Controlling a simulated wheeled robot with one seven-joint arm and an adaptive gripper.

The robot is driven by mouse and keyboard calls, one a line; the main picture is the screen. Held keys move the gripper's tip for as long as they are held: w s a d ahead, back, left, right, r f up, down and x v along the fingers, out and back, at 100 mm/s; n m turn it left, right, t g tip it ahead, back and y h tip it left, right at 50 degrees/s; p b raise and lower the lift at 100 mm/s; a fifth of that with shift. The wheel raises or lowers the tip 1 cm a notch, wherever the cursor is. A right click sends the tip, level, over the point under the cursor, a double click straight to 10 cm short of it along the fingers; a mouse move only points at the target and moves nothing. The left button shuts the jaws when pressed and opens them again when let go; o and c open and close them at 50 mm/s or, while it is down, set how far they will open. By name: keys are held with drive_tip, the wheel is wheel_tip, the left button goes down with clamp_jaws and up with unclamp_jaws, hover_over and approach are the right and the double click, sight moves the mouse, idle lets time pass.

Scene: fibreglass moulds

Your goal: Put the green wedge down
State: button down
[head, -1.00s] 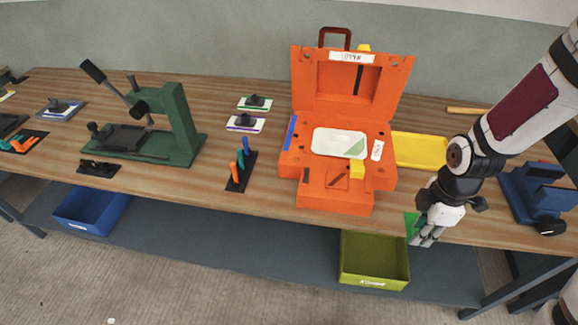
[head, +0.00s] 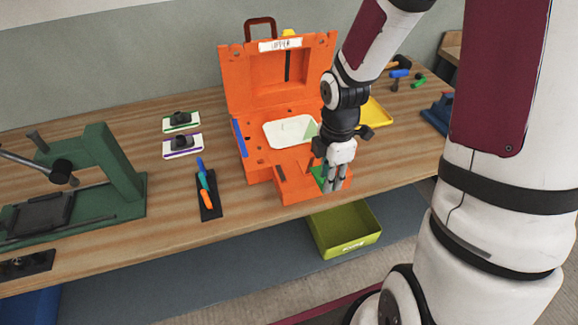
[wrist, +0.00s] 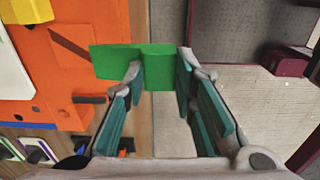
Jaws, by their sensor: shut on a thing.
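The green wedge (head: 319,174) is in my gripper (head: 333,188), at the front right of the orange mould (head: 255,155). In the wrist view the wedge (wrist: 116,62) sits between the teal finger pads of my gripper (wrist: 160,72) and sticks out to the left. The orange mould (wrist: 50,85) fills the left of the wrist view, below or beside the wedge. I cannot tell whether the wedge touches it. In the head view my fingers hide part of the wedge. The mould's lid stands open.
A yellow tray (head: 376,112) lies right of the mould, partly behind my arm. An olive bin (head: 345,232) stands below the table's front edge. A dark rack with coloured tools (head: 208,192) and a green press (head: 120,165) stand to the left. Bare wood lies left of the mould.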

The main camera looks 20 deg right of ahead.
drive_tip(key=w+a, duration=0.1)
drive_tip(key=w, duration=0.2)
drive_tip(key=w+a, duration=0.2)
drive_tip(key=w, duration=0.1)
drive_tip(key=w+a+f, duration=0.1)
drive_tip(key=w+a, duration=0.1)
drive_tip(key=w, duration=0.1)
drive_tip(key=shift+w+a+f+p, duration=0.1)
drive_tip(key=shift+w+f+p, duration=0.05)
drive_tip(key=shift+f, duration=0.75)
drive_tip(key=shift+w+f+p, duration=0.1)
drive_tip(key=shift+f+p, duration=0.05)
drive_tip(key=shift+f, duration=0.7)
drive_tip(key=shift+f, duration=0.15)
drive_tip(key=c, duration=1.3)
unclamp_jaws()
